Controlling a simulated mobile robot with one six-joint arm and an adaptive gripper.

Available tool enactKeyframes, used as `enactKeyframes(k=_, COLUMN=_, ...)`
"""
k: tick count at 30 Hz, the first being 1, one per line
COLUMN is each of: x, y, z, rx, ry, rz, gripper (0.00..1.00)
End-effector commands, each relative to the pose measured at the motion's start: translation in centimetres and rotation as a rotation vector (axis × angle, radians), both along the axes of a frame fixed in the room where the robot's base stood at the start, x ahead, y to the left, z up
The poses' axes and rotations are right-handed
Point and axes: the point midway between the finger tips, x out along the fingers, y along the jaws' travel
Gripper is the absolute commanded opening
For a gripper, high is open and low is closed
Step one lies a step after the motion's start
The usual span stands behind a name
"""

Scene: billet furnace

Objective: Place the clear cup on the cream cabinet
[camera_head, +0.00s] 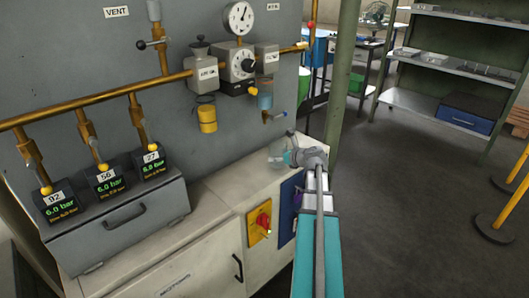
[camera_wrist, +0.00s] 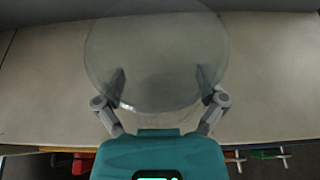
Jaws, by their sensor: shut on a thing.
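The clear cup (camera_head: 281,155) shows faintly over the right end of the cream cabinet's (camera_head: 222,198) top, at the tip of my arm. My gripper (camera_head: 297,157) is shut on the cup. In the wrist view the round see-through cup (camera_wrist: 157,50) lies between the two grey fingers of my gripper (camera_wrist: 161,88). The pale cabinet top (camera_wrist: 265,65) spreads behind and below it. I cannot tell whether the cup's base touches the top. My gripper hides part of the cup in the head view.
A grey box (camera_head: 125,225) with gauge displays stands on the cabinet's left part. Brass pipes (camera_head: 95,98) and valves run along the grey wall panel (camera_head: 60,65) behind. A red rotary switch (camera_head: 263,222) is on the cabinet front. A green post (camera_head: 343,75) stands just right of the cabinet.

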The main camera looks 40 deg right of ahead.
Motion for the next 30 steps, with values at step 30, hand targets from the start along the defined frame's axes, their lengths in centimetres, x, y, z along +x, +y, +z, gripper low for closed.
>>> enactKeyframes(k=30, x=7.1, y=0.5, z=0.0, rx=-0.001, ry=0.000, rz=0.003, gripper=0.43)
